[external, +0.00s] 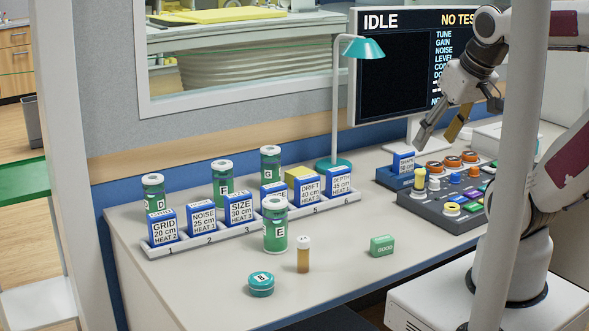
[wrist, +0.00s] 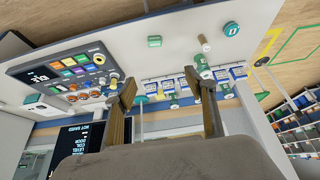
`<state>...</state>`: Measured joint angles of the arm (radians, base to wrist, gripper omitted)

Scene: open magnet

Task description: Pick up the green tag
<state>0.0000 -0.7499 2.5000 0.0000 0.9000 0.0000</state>
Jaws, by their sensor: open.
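The green tag (external: 382,246), a small block with white lettering that looks like "GOOD", lies on the desk near its front edge, right of the middle. It also shows small in the wrist view (wrist: 154,41), above and apart from the fingertips. My gripper (external: 437,137) is open and empty, raised near the monitor and above the control console, well behind and above the tag. In the wrist view its two fingers (wrist: 168,85) stand wide apart with nothing held between them.
A rack (external: 200,237) of blue boxes, a teal lamp (external: 335,165) and the console (external: 440,205) are behind. Bare desk surrounds the tag.

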